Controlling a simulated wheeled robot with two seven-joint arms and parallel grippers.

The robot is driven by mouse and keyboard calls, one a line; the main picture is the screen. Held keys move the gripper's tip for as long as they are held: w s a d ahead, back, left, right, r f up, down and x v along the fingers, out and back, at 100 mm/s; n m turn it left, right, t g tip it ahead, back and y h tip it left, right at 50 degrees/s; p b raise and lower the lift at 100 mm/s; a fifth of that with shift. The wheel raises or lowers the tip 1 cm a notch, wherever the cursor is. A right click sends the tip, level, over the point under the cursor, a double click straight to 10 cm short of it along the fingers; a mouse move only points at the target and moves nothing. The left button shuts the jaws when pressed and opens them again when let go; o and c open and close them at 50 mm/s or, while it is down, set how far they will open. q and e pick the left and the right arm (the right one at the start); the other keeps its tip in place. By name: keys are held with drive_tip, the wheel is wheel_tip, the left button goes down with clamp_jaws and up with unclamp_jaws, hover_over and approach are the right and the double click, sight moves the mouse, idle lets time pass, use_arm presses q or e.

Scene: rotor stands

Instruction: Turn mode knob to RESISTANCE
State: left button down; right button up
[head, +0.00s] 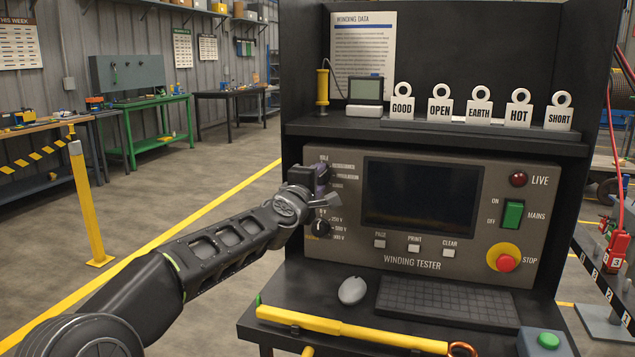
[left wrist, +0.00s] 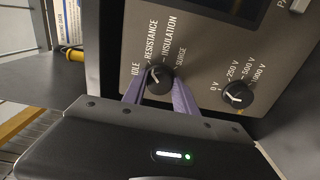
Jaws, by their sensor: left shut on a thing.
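The mode knob (left wrist: 160,79) is a round black dial on the winding tester panel, ringed by the labels IDLE, RESISTANCE, INSULATION and SURGE. My left gripper (left wrist: 159,91) is shut on it, one purple finger on each side. The knob's small light mark appears to point up toward the labels, near RESISTANCE or INSULATION; I cannot tell which exactly. In the head view my left gripper (head: 320,180) reaches the panel's upper left and hides the knob. The winding tester (head: 425,262) stands upright with a dark screen. My right gripper is not in view.
The voltage knob (left wrist: 238,95) is close by, below the mode knob in the head view (head: 320,228). A mouse (head: 352,290), a keyboard (head: 445,300) and a yellow rod (head: 350,330) lie on the shelf. A red stop button (head: 507,263) is at the panel's right.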

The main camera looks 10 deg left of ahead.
use_arm(q)
drive_tip(key=shift+a+r, duration=0.1)
drive_tip(key=shift+r, duration=0.25)
drive_tip(key=c, duration=1.4)
unclamp_jaws()
drive_tip(key=o, duration=0.4)
drive_tip(key=shift+w+f, duration=0.1)
drive_tip(key=shift+f, duration=0.15)
drive_tip(key=shift+o, duration=0.2)
drive_tip(key=shift+s, duration=0.5)
drive_tip(key=s+b, duration=0.2)
drive_tip(key=s, duration=0.5)
drive_tip(key=shift+a, duration=0.15)
